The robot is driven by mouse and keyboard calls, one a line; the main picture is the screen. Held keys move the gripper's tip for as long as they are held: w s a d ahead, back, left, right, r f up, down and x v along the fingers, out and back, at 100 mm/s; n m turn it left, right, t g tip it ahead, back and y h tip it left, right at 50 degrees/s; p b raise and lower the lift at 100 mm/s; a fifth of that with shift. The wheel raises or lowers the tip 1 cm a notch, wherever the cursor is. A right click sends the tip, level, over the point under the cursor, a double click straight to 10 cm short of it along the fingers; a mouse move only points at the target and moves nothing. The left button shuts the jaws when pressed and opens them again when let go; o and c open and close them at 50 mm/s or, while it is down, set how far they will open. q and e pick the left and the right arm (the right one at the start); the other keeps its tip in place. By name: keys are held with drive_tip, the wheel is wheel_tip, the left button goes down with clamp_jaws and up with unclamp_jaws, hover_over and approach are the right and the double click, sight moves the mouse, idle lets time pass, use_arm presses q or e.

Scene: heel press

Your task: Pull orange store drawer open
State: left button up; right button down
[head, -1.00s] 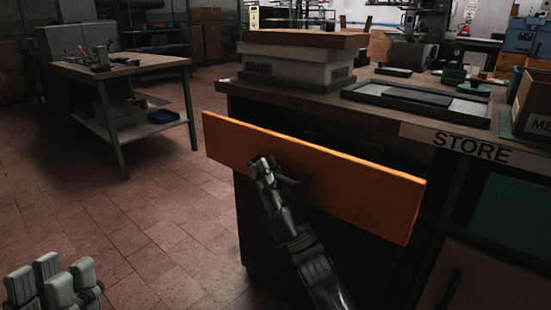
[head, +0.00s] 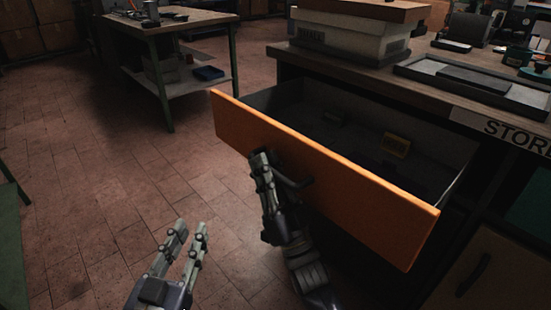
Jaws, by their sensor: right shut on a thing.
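The orange store drawer (head: 350,195) is pulled well out of the bench, and its dark inside shows behind the front panel. A few small items lie in it, one with a yellow label (head: 396,146). My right gripper (head: 265,165) is shut on the dark drawer handle (head: 298,184) at the middle of the orange front, and hides part of it. My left gripper (head: 188,245) is at the bottom of the view, left of the drawer and apart from it. Its fingers are spread with nothing between them.
The bench top marked STORE (head: 510,132) carries a grey box with a wooden lid (head: 350,35) and a dark tray (head: 470,85). A closed cabinet door (head: 485,275) is below right. Another worktable (head: 160,22) stands at back left. Tiled floor left of the drawer is clear.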

use_arm(q)
drive_tip(key=shift+f, duration=0.35)
use_arm(e)
drive_tip(key=shift+s+a, duration=0.2)
drive_tip(key=c, duration=1.9)
unclamp_jaws()
drive_tip(key=v, duration=1.2)
